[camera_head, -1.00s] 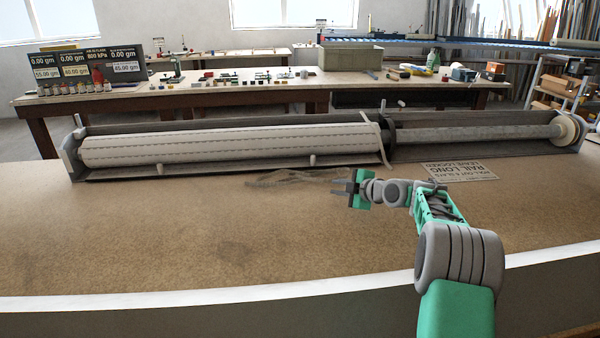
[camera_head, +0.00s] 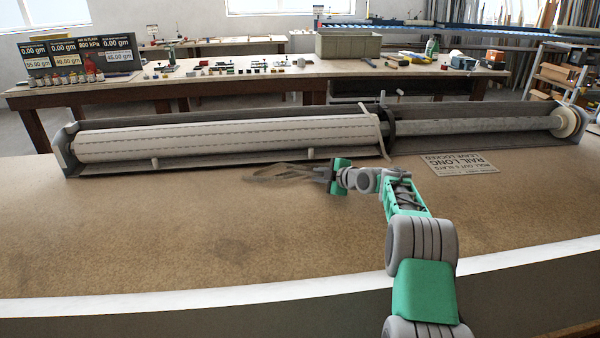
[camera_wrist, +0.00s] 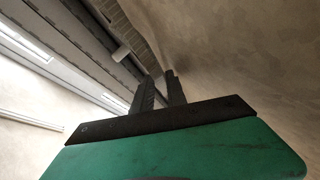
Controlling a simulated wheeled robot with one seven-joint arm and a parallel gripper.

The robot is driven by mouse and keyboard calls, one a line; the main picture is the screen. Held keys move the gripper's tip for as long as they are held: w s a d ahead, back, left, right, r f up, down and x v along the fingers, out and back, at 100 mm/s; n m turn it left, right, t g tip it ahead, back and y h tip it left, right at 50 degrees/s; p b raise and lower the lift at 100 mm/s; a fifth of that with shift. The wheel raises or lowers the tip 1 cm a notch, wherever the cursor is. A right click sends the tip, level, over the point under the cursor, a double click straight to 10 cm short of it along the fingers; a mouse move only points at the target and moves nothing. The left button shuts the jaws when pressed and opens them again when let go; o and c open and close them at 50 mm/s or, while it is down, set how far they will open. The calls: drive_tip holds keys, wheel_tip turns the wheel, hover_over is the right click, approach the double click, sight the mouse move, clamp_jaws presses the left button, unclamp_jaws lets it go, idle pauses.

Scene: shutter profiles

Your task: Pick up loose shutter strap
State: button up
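The loose shutter strap (camera_head: 284,171) is a tan-brown band on the worktop (camera_head: 150,235), in front of the shutter box. In the head view part of it looks raised and bent, with a dark shadow under it. My gripper (camera_head: 319,173) is at its right end. In the wrist view the strap (camera_wrist: 128,32) runs as a ribbed band towards my fingers (camera_wrist: 159,86), which stand close together with a narrow gap. They look shut on the strap's end, though the contact itself is partly hidden.
The long shutter box (camera_head: 115,169) lies behind the strap, with the slatted roll (camera_head: 220,141) at left and the bare tube (camera_head: 470,128) at right. A printed card (camera_head: 459,163) lies to the right. The front of the worktop is clear.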

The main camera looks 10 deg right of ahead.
clamp_jaws()
drive_tip(key=shift+r, duration=0.15)
